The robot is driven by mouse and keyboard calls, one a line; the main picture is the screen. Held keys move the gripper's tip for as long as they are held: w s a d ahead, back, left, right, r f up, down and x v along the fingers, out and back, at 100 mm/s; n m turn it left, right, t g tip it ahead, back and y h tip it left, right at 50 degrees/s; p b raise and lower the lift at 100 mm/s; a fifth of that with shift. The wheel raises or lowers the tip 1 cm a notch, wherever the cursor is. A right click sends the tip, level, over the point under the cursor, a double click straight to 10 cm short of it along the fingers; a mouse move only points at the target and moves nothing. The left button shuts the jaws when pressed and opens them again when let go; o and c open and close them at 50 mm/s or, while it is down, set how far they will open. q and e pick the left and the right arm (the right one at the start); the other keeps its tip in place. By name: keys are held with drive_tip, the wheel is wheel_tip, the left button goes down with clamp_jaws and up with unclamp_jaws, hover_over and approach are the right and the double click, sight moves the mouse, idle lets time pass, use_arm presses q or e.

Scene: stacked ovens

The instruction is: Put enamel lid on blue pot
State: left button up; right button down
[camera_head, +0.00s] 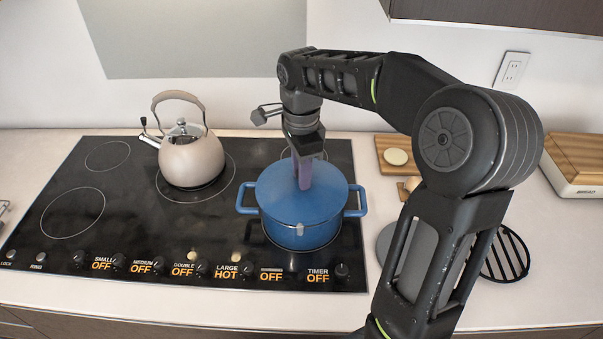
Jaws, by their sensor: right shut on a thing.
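The blue pot (300,233) stands upright on the right side of the black cooktop, with a handle out to each side. The blue enamel lid (275,190) lies over the pot's opening, and I see no clear gap between them. My right gripper (304,180) points down from above and is shut on the lid at its middle. The lid's knob is hidden by the gripper fingers. My left gripper is not in view.
A cream kettle (192,160) stands on the cooktop (120,210), left of the pot. A wooden board (388,148), a round black trivet (507,255) and a bread box (575,165) are on the counter at right. Control knobs line the cooktop's front edge.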

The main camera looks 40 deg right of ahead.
drive_tip(key=shift+f, duration=0.4)
drive_tip(key=shift+f, duration=0.1)
drive_tip(key=shift+f+b, duration=0.3)
drive_tip(key=shift+b, duration=0.05)
drive_tip(key=c, duration=1.2)
unclamp_jaws()
drive_tip(key=shift+r, duration=0.1)
drive_tip(key=shift+o, duration=0.2)
wheel_tip(320, 180, up, 8)
drive_tip(key=shift+r+p, duration=0.1)
drive_tip(key=shift+p, duration=0.3)
